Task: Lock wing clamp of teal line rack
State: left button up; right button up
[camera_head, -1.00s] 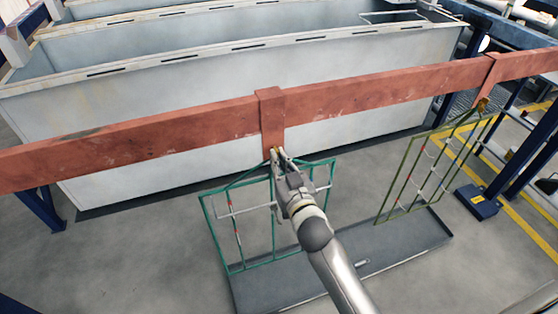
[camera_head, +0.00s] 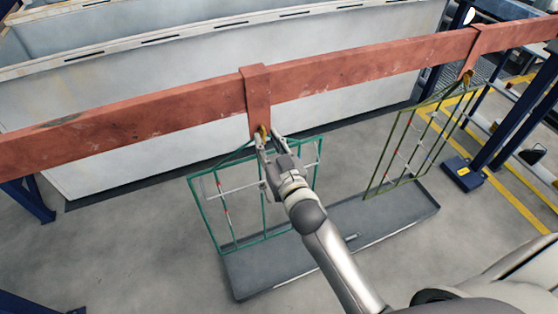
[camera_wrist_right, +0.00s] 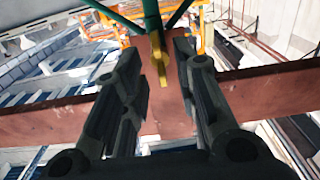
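The teal rack (camera_head: 207,222) hangs from the red-brown bar (camera_head: 150,108) at a bracket (camera_head: 257,100). My right gripper (camera_head: 268,136) is at the top of this rack, just below the bracket. In the right wrist view my right gripper (camera_wrist_right: 160,75) has its two fingers apart. The yellow wing clamp (camera_wrist_right: 158,54) shows between the fingers, with a gap on each side. In the head view the clamp (camera_head: 263,132) is small and partly hidden by the fingers. My left gripper is not in view.
An olive-green rack (camera_head: 392,160) hangs from the bar at the right. A grey drip tray (camera_head: 375,220) lies on the floor below both racks. A large pale tank (camera_head: 150,135) stands behind the bar. Blue posts (camera_head: 505,140) stand at the right.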

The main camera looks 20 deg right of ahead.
jog(key=s, duration=1)
jog(key=shift+s+d, duration=0.2)
jog(key=s+f+g, duration=0.3)
jog(key=f, duration=0.8)
jog(key=s+a+f+n+g, duration=0.1)
jog(key=s+f+g, duration=0.1)
jog(key=f, duration=1)
jog(key=s+f+g, duration=0.3)
jog(key=f, duration=0.8)
jog(key=s+d+f+g, duration=0.2)
jog(key=s+f+g, duration=0.1)
jog(key=s+f, duration=0.4)
jog(key=s+d+f+g, duration=0.2)
jog(key=s+f, duration=0.5)
jog(key=s, duration=0.6)
jog(key=s+d+f+g, duration=0.3)
jog(key=s+f, duration=0.4)
jog(key=s, duration=0.3)
jog(key=shift+s+f+n+g+h, duration=0.2)
jog(key=shift+s+n+g+h, duration=0.1)
jog(key=shift+s+n+g, duration=0.15)
jog(key=shift+w, duration=0.15)
jog(key=shift+c, duration=0.2)
